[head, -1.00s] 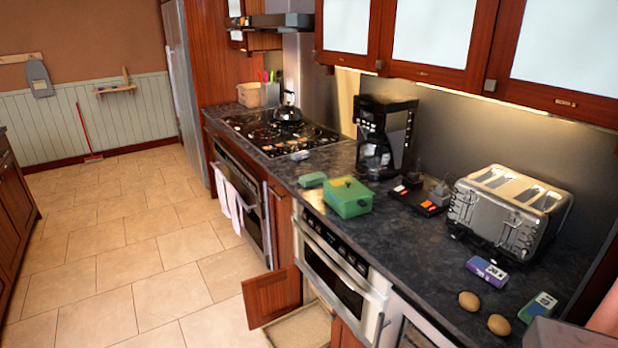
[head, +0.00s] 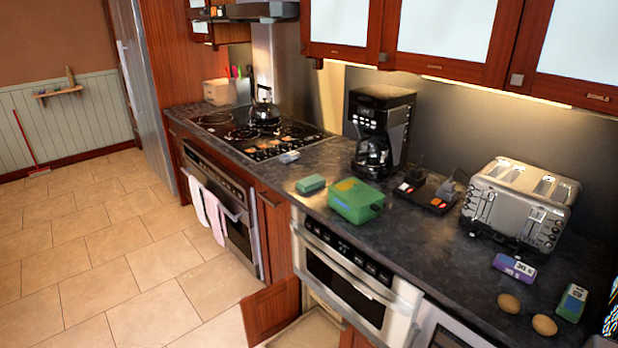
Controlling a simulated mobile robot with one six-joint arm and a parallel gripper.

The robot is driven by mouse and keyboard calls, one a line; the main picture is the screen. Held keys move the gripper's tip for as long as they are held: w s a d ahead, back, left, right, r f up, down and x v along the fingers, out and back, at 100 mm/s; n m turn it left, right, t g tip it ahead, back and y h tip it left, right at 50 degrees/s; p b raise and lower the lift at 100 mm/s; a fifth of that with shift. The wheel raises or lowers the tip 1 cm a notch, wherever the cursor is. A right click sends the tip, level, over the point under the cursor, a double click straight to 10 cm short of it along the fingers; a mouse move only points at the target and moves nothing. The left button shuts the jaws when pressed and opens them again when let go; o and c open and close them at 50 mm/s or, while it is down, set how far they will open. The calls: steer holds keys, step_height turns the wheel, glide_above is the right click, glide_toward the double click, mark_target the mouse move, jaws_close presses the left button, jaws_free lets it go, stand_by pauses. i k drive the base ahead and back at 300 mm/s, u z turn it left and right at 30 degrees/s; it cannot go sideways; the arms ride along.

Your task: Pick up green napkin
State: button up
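I see no flat cloth that is plainly a green napkin. A small green block-like item (head: 311,184) lies on the dark counter, left of a larger green box (head: 356,201) with coloured marks on top. Another small green and grey pack (head: 572,303) lies at the counter's right end. I cannot tell which of these, if any, is the napkin. My gripper is not in view.
A lower cabinet door (head: 270,312) stands open over the floor.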

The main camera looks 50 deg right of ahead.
mark_target(307, 184)
steer(key=z, duration=0.15)
steer(key=i, duration=1.1)
steer(key=u, duration=0.25)
